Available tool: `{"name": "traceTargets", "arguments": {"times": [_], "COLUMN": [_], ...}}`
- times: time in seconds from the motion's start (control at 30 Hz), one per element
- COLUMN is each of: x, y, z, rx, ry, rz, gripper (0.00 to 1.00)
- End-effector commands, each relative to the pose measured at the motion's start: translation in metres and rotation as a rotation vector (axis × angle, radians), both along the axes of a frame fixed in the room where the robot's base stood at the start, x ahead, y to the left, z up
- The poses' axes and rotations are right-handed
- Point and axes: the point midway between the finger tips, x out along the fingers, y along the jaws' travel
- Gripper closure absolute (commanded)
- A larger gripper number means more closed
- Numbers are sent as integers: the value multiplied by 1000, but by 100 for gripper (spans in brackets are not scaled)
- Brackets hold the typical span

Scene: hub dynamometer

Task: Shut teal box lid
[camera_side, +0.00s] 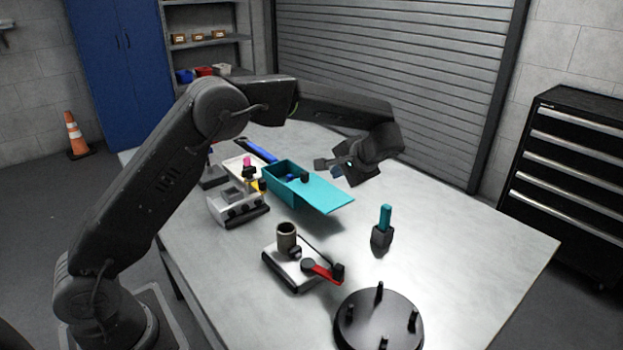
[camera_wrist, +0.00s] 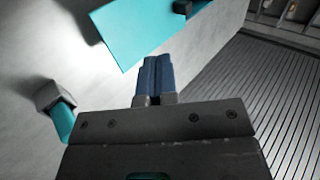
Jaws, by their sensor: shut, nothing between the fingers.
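The teal box (camera_side: 282,187) sits on the workbench, with its front part uncovered and its inside partly showing. Its flat teal lid (camera_side: 328,194) is slid out to the right and overhangs beyond the box. A black knob (camera_side: 304,177) stands on the lid near the box. The wrist view shows the lid (camera_wrist: 150,32) and part of the knob (camera_wrist: 183,7) at the top. My gripper (camera_side: 330,166) is shut and empty, above and behind the lid's far side. Its blue fingers (camera_wrist: 155,72) are together and appear apart from the lid.
A fixture with a red lever (camera_side: 295,265), a black pegged disc (camera_side: 378,325) and a grey device (camera_side: 238,205) are nearby. The right of the bench (camera_side: 480,245) is clear.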

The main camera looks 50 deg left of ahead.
Motion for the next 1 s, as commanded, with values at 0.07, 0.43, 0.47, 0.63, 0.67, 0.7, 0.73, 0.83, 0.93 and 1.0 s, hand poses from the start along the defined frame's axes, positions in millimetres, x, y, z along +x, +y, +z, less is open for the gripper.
{"name": "traceTargets", "arguments": {"times": [0.07, 0.43, 0.47, 0.63, 0.67, 0.7, 0.73, 0.83, 0.93, 1.0], "x": [5, 6, 6, 6, 6, 6, 6, 6, 7, 7], "y": [0, 33, 38, 64, 68, 74, 78, 94, 105, 110], "z": [-7, -38, -43, -67, -71, -76, -80, -77, -77, -77], "rx": [19, 27, 27, 26, 26, 26, 26, 26, 25, 25], "ry": [5, 8, 8, 9, 8, 9, 9, 4, 4, 5], "rz": [4, 9, 9, 8, 7, 8, 8, 9, 7, 7], "gripper": [100, 100, 100, 100, 100, 100, 100, 100, 100, 100]}}
